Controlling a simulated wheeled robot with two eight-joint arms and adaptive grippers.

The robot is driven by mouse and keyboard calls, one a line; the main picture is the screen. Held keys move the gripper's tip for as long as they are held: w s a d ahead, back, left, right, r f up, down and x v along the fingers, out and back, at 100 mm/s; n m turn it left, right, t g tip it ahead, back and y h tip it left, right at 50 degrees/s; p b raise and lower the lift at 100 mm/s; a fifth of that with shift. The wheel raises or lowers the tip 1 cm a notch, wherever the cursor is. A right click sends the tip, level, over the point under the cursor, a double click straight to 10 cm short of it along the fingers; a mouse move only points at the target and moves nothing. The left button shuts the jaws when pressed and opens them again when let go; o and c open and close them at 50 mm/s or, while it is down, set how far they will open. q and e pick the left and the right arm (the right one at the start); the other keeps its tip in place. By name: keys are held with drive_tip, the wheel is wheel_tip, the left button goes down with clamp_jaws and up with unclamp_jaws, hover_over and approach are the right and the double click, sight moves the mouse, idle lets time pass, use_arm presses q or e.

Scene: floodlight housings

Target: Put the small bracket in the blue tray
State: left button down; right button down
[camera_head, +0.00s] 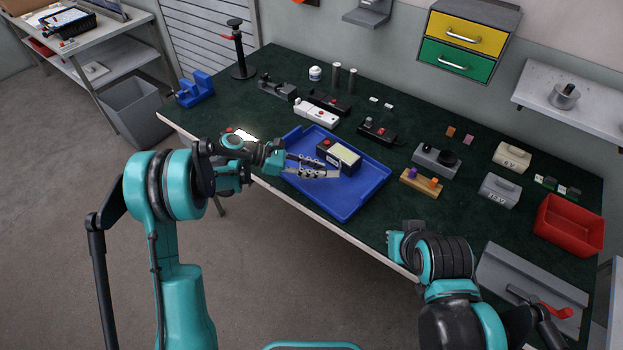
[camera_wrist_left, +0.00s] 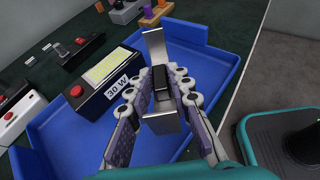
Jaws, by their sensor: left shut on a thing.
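My left gripper (camera_head: 310,167) is over the blue tray (camera_head: 352,207). In the left wrist view its fingers are shut on the small bracket (camera_wrist_left: 155,44), a bent silver metal piece with a dark part between the fingers. The bracket sticks out beyond the fingertips, above the tray floor. The gap to the floor is hard to judge. A black unit with a pale yellow panel, a red button and a "30 W" label (camera_wrist_left: 107,80) sits in the tray beside the gripper. My right arm is at the lower right, but its fingers do not show.
A white switch box (camera_head: 317,112) and a black one (camera_head: 377,132) stand behind the tray. A wooden block with purple and orange pegs (camera_head: 420,184) is to its right. A red bin (camera_head: 570,225) is at the far right. A blue vise (camera_head: 195,89) is at the left.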

sight(309, 182)
use_arm(q)
drive_tip(key=shift+w+a+f, duration=0.85)
drive_tip(key=shift+w+f, duration=0.05)
drive_tip(key=shift+w, duration=0.25)
wheel_tip(309, 182, down, 3)
drive_tip(key=shift+f+b, duration=0.15)
drive_tip(key=shift+b, duration=0.85)
drive_tip(key=shift+f, duration=0.35)
drive_tip(key=shift+r, duration=0.1)
drive_tip(key=c, duration=1.4)
unclamp_jaws()
drive_tip(key=shift+f, duration=0.2)
drive_tip(key=shift+o, duration=0.2)
